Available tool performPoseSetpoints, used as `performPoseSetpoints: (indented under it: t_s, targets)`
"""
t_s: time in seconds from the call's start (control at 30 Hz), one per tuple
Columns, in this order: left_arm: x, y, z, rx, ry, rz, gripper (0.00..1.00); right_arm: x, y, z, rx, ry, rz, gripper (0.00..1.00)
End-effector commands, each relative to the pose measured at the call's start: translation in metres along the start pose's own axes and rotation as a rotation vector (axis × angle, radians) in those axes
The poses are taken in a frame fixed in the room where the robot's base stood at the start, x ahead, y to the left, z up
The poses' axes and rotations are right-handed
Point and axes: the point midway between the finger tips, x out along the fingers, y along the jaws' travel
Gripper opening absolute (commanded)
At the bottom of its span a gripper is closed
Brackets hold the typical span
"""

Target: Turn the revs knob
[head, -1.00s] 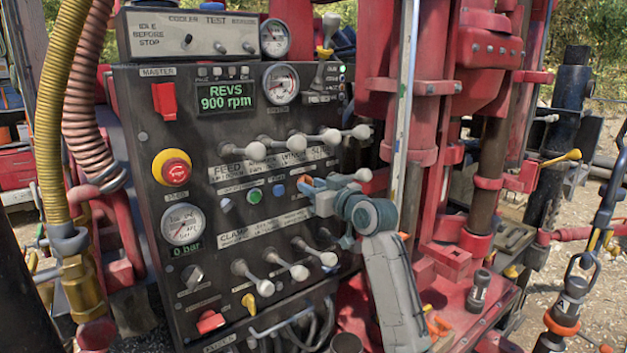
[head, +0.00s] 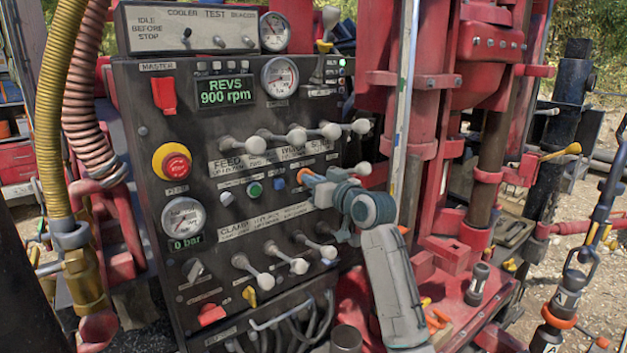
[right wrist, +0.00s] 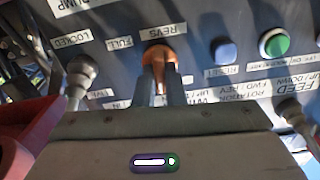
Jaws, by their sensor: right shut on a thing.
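The revs knob is orange and sits on the dark control panel (head: 150,215). In the right wrist view, which shows the panel upside down, the knob (right wrist: 158,57) is under the "REVS" label. My right gripper (right wrist: 160,85) has its two fingers on either side of the knob's grip and is shut on it. In the head view my right gripper (head: 308,180) reaches the panel from the right and hides most of the knob. The display (head: 226,92) reads "REVS 900 rpm". My left gripper is not in view.
A blue button (right wrist: 224,50) and a green button (right wrist: 273,42) are beside the knob. Levers with pale ball ends (head: 297,137) stick out above, and more levers (head: 299,265) below. A red mast (head: 425,150) stands close to the right of my arm.

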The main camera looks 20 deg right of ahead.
Motion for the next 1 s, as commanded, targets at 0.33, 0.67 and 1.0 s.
performPoseSetpoints:
  t_s: [0.33, 0.67, 1.0]
  targets:
    - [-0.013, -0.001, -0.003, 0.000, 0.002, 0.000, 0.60, 0.000, 0.001, -0.002, 0.272, -0.001, 0.000, 0.00]
    - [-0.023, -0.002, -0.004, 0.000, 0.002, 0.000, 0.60, 0.000, 0.002, -0.001, 0.514, 0.001, 0.000, 0.00]
    - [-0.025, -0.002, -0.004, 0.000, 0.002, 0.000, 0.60, 0.000, 0.003, 0.000, 0.643, 0.001, 0.000, 0.00]
